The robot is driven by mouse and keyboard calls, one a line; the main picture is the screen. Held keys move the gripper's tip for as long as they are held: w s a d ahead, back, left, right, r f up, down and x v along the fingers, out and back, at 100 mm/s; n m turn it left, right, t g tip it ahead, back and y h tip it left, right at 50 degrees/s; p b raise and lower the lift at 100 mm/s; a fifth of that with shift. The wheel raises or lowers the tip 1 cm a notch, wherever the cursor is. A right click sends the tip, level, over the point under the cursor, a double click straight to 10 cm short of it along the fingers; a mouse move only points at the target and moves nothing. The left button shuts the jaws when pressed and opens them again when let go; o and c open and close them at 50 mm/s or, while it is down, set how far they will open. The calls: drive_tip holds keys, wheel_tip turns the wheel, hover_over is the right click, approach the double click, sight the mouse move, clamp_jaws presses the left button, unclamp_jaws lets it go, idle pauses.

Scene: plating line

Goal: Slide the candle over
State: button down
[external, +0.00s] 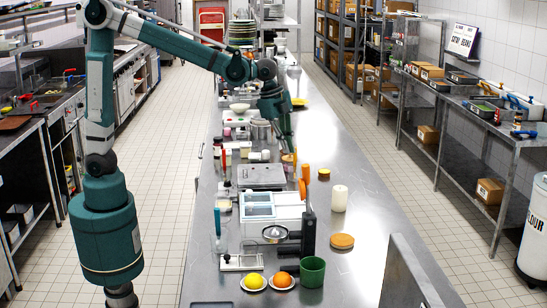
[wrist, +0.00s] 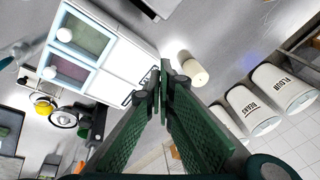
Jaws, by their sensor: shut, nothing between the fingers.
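The candle (external: 340,198) is a cream-white cylinder standing upright on the steel counter (external: 365,210), right of the white machine. In the wrist view the candle (wrist: 192,68) shows just beyond and to the right of the fingertips. My gripper (external: 290,152) is farther back along the counter in the external view, left of and behind the candle, and its tips are small and hard to make out there. In the wrist view my gripper (wrist: 163,75) has its green fingers closed together with nothing between them. It looks apart from the candle.
The white machine (external: 272,210) stands left of the candle. An orange bottle (external: 305,173) is behind it. A round wooden disc (external: 342,241) lies in front of the candle. A green cup (external: 312,272) and an orange (external: 284,280) are nearer. The counter right of the candle is clear.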

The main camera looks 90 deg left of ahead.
drive_tip(key=w+d+f+m+g+p, duration=0.1)
drive_tip(key=w+d+f+m+p, duration=0.1)
drive_tip(key=w, duration=0.4)
drive_tip(key=w+d+f+m+p, duration=0.2)
drive_tip(key=w+d+f, duration=0.1)
drive_tip(key=w, duration=0.3)
drive_tip(key=m+g+p, duration=0.2)
drive_tip(key=m+p, duration=0.1)
drive_tip(key=m, duration=0.1)
approach(341, 216)
drive_tip(key=d+r, duration=0.4)
drive_tip(key=d, duration=0.1)
drive_tip(key=shift+a+f, duration=0.15)
drive_tip(key=shift+f, duration=0.05)
drive_tip(key=shift+f, duration=0.1)
wheel_tip(341, 216, down, 10)
drive_tip(key=shift+r, duration=0.2)
drive_tip(key=a, duration=0.2)
drive_tip(key=shift+s+a, duration=0.1)
drive_tip(key=shift+a, duration=0.3)
drive_tip(key=shift+a+f, duration=0.1)
drive_tip(key=shift+a, duration=0.5)
drive_tip(key=shift+a, duration=0.1)
